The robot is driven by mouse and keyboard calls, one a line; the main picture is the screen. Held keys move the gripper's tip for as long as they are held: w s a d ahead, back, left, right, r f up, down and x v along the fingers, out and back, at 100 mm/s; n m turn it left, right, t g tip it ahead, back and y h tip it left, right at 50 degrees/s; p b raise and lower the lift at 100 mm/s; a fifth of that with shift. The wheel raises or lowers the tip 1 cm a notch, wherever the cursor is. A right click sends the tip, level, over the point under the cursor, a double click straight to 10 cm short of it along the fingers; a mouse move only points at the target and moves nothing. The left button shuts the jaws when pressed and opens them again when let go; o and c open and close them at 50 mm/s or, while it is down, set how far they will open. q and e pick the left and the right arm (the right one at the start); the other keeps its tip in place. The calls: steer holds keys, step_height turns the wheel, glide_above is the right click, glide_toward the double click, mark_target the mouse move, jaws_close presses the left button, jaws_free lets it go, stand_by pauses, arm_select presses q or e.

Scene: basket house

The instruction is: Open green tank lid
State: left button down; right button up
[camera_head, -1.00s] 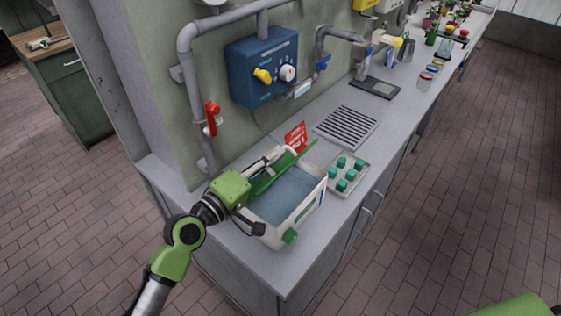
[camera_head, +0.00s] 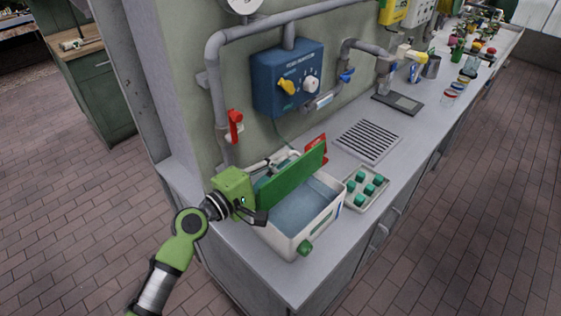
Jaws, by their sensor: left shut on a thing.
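The tank is a white box (camera_head: 291,242) with a green knob on its front corner, standing on the near end of the grey counter. Its green lid (camera_head: 291,180) stands raised, close to upright, along the back side. Water or a blue-grey inside shows in the open tank. My left gripper (camera_head: 256,206) is at the lid's left end, shut on the green lid; its fingertips are partly hidden. My right gripper is not in view.
A tray of green cubes (camera_head: 367,189) stands right of the tank, with a drain grate (camera_head: 368,141) behind it. A red sign (camera_head: 317,146) is behind the lid. A blue control box (camera_head: 288,77), pipes and a red-handled valve (camera_head: 235,126) are on the wall.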

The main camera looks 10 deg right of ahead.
arm_select(q)
steer(key=shift+d, duration=0.1)
steer(key=c, duration=2.2)
jaws_free()
steer(key=shift+s, duration=0.1)
steer(key=shift+o, duration=0.2)
steer(key=v, duration=1.2)
